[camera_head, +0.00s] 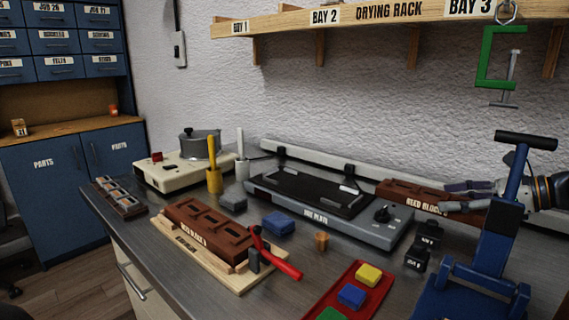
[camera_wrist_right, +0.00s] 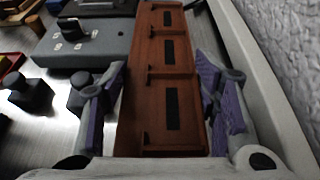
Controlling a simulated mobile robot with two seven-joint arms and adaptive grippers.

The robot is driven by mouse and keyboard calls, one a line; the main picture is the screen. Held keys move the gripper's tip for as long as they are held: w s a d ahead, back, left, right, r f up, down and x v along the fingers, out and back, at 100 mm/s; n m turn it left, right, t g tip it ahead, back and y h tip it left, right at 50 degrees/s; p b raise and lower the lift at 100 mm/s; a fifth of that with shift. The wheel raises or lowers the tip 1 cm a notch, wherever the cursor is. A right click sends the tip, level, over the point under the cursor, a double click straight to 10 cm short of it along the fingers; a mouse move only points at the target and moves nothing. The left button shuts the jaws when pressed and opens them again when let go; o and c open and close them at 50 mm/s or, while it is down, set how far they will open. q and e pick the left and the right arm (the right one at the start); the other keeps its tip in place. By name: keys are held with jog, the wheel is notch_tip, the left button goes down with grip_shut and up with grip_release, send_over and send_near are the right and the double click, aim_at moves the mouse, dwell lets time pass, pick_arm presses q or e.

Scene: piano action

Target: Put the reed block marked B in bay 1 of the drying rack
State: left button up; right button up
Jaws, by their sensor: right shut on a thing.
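The brown reed block (camera_head: 405,194) is at the right, between the hot plate and the wall; its label reads "REED BLOCK" with an unclear last letter. My right gripper (camera_head: 468,197) is shut on its right end. In the right wrist view the block (camera_wrist_right: 170,75) runs lengthwise between the purple-padded fingers (camera_wrist_right: 162,105). I cannot tell whether it touches the bench. Another brown reed block (camera_head: 207,232) sits on a wooden board at the left. The drying rack (camera_head: 390,22) is a wooden wall shelf above; the bay 1 label (camera_head: 240,28) is at its left end. My left gripper is not in view.
The grey hot plate (camera_head: 327,222) lies left of the held block. A blue stand (camera_head: 490,240) rises at the right, in front of my right arm. A green clamp (camera_head: 498,60) hangs below bay 3. A red tray (camera_head: 345,298) with coloured blocks lies in front.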

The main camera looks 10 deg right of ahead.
jog(key=shift+f, duration=1.5)
